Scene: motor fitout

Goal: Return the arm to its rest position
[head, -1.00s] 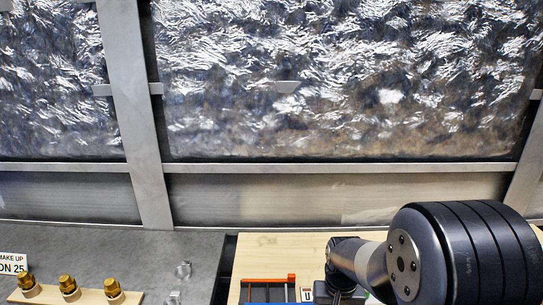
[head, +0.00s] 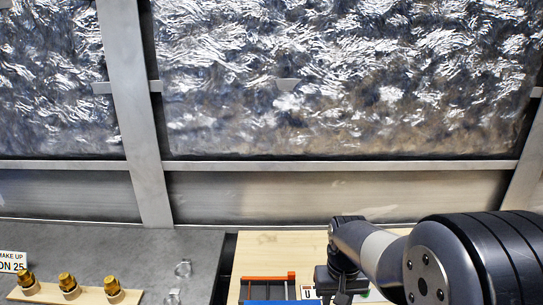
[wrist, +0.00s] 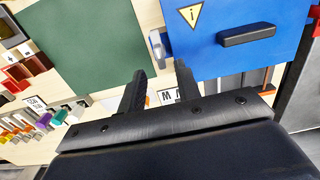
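My arm (head: 385,255) reaches in from the lower right of the head view, bent down over the pale wooden board. The dark end of the arm hangs above the board, and its fingers cannot be made out there. In the wrist view my gripper (wrist: 161,80) has its two black fingers apart, with nothing held between them. Pale board and part of a lettered label (wrist: 168,96) show in the gap. A small silver and blue part (wrist: 157,48) stands beyond the fingertips.
A blue panel (wrist: 213,55) with a black handle (wrist: 247,35) and a green panel (wrist: 85,45) lie ahead. Coloured small parts (wrist: 45,120) line the left. A strip (head: 85,297) with brass fittings (head: 67,281) sits on the grey surface at left.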

